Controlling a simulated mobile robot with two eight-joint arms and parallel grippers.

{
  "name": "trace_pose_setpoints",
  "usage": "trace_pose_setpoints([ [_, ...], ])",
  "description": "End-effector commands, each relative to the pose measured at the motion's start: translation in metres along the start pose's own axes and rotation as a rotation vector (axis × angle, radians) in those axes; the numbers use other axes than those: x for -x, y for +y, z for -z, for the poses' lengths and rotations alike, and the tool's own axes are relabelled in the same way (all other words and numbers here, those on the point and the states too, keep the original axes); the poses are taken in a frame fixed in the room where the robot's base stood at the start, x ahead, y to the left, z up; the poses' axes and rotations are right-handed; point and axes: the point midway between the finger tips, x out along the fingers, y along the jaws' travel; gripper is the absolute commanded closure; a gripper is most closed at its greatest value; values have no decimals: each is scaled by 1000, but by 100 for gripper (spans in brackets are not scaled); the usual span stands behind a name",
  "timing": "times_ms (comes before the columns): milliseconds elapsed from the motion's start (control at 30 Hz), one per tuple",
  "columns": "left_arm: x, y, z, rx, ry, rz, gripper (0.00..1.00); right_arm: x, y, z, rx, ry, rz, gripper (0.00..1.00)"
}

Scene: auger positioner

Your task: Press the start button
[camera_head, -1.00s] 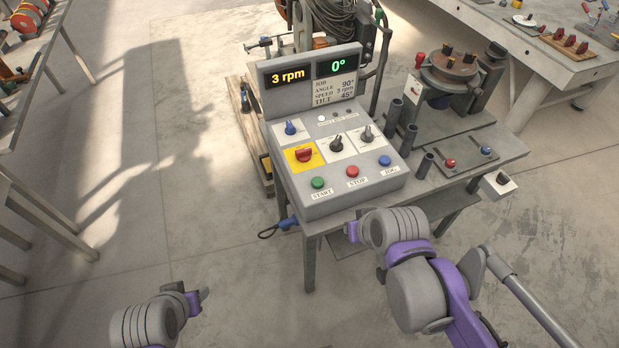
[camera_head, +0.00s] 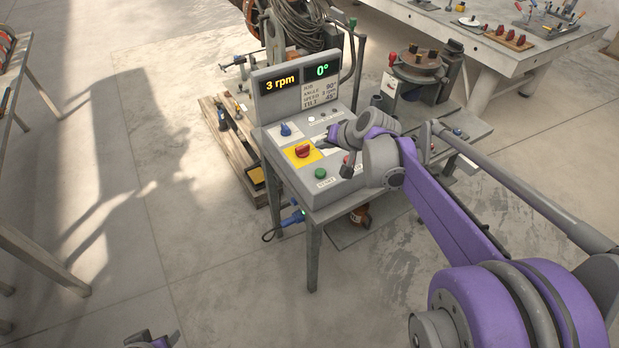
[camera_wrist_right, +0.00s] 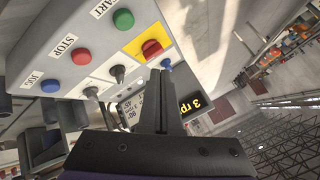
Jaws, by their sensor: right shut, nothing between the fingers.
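The green START button (camera_head: 320,173) is on the near left of the grey control box (camera_head: 335,192), and it also shows in the right wrist view (camera_wrist_right: 123,19) near the top. My right gripper (camera_head: 324,142) is over the panel beside the red knob, away from the green button and beyond it. Its fingers (camera_wrist_right: 159,74) are together and empty. The right hand and arm cover the right part of the panel in the head view. Part of my left gripper (camera_head: 152,341) shows at the bottom edge; its jaws are unclear.
A red knob (camera_head: 303,151) on a yellow plate and a blue knob (camera_head: 286,130) stand up from the panel. The red STOP (camera_wrist_right: 81,56) and blue JOG (camera_wrist_right: 50,85) buttons line up with START. The display (camera_head: 297,82) reads 3 rpm and 0°.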

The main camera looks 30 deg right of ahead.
Motion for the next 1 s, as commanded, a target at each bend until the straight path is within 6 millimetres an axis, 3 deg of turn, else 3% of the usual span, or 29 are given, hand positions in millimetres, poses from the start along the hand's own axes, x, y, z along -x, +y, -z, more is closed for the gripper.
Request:
trace_pose_setpoints([
  [167, 1, 0, 1, 0, 1, 0, 50, -4, 5, 14, -24, 16, 9, 100],
  [567, 0, 0, 0, 0, 0, 0, 50, -5, 6, 14, -25, 17, 10, 100],
  [1000, -24, 0, -23, 0, -19, 0, 50, -32, 25, -6, -24, 15, 8, 100],
])
